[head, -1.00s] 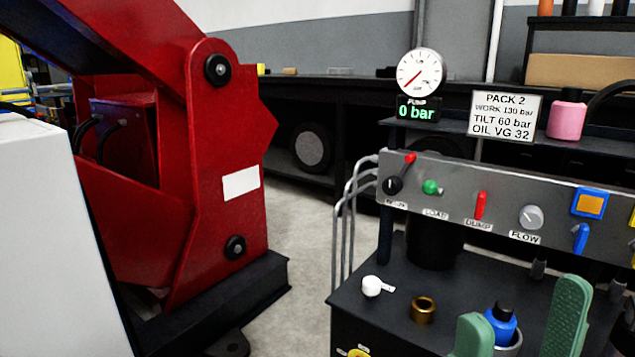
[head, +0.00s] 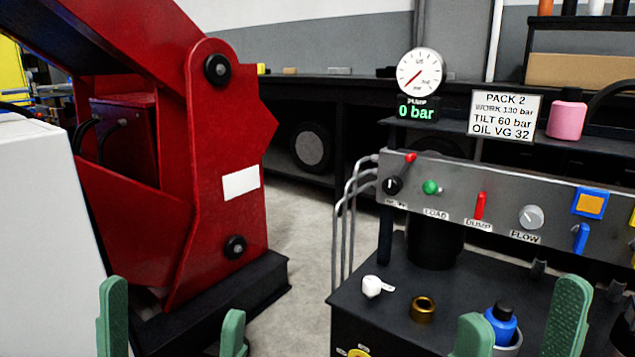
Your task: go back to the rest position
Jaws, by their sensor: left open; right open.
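My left gripper (head: 172,330) shows at the bottom left in the head view, its two green fingers apart with nothing between them. It is in front of the foot of the red tilting positioner (head: 215,180). My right gripper (head: 522,325) is at the bottom right, its green fingers apart. A blue bottle with a black cap (head: 501,323) shows between those fingers, in a grey cup; I cannot tell whether they touch it. The arms behind both grippers are out of frame.
The control panel (head: 460,198) stands over a dark bench top (head: 400,285) with a white scoop-like piece (head: 373,287) and a brass ring (head: 423,309). A pale cabinet (head: 45,220) is at left. Open floor (head: 300,260) lies between positioner and bench.

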